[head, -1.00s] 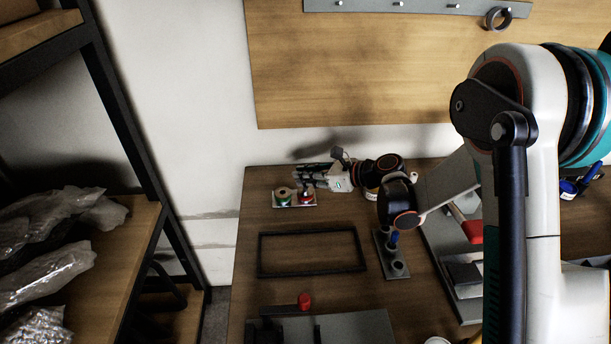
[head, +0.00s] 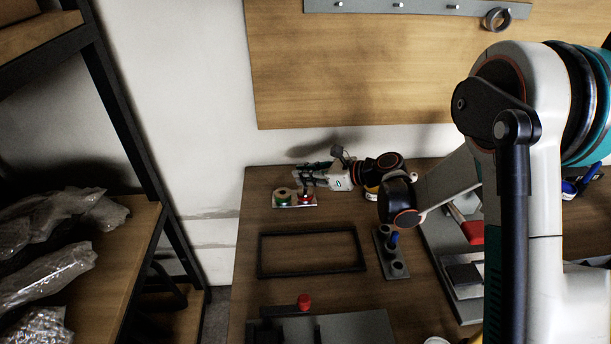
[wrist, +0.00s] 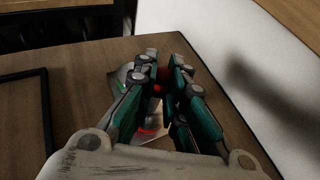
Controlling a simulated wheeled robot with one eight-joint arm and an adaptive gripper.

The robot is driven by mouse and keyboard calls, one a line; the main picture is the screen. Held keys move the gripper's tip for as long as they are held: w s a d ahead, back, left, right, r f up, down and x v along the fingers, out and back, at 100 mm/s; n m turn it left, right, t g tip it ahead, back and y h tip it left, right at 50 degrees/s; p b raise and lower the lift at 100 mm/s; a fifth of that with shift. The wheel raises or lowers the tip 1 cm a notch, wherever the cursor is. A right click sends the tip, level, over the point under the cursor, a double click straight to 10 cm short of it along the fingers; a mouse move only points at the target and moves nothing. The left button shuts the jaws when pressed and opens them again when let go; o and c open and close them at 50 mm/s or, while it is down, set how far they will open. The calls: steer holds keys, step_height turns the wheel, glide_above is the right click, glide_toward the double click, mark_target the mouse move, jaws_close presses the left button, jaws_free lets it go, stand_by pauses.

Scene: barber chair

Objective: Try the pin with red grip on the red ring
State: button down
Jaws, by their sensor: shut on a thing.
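A small light plate (head: 312,206) at the table's back left carries a green ring (head: 283,201) on its left and a red ring (head: 305,201) on its right. The red ring also shows in the wrist view (wrist: 149,131), below and between my fingers. My gripper (head: 308,177) is over the red ring's side of the plate. In the wrist view it is shut on a small red piece (wrist: 158,88), which appears to be the pin's red grip. The fingers hide most of the pin. I cannot tell whether its tip is inside the red ring.
A black rectangular frame (head: 312,233) lies in front of the plate. A grey rack (head: 381,262) to the right holds a blue-gripped pin (head: 394,239). A red knob (head: 304,301) stands near the front. The wall is close behind the plate.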

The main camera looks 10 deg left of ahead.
steer(key=shift+r+p, duration=1.4)
steer(key=shift+r, duration=1.3)
